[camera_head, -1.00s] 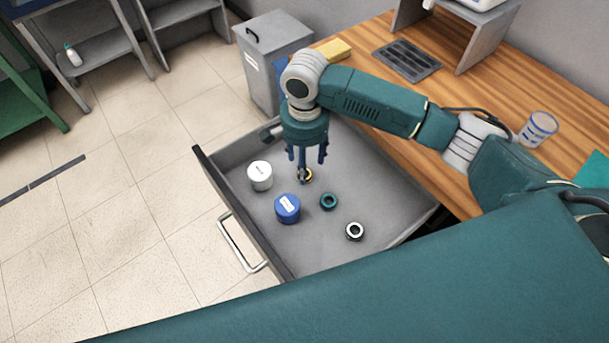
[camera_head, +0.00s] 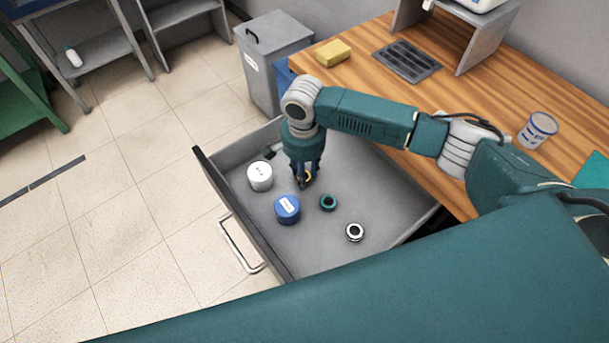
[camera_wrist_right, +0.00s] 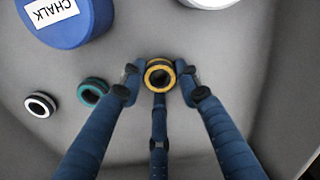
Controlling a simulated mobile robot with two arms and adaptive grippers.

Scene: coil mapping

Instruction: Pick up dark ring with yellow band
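The dark ring with the yellow band (camera_wrist_right: 160,63) lies in the open drawer (camera_head: 375,240). In the head view it is mostly hidden by my right gripper (camera_head: 303,180), which reaches down into the drawer from above. In the right wrist view the fingers of my right gripper (camera_wrist_right: 158,82) stand around the ring, with fingertips at its left and right sides and one below it. My left gripper is not in view.
A teal ring (camera_head: 328,202), a black-and-white ring (camera_head: 354,232), a blue chalk container (camera_head: 287,210) and a white container (camera_head: 260,177) stand in the drawer close by. The wooden bench (camera_head: 480,120) holds a yellow sponge (camera_head: 333,52) and a cup (camera_head: 537,129).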

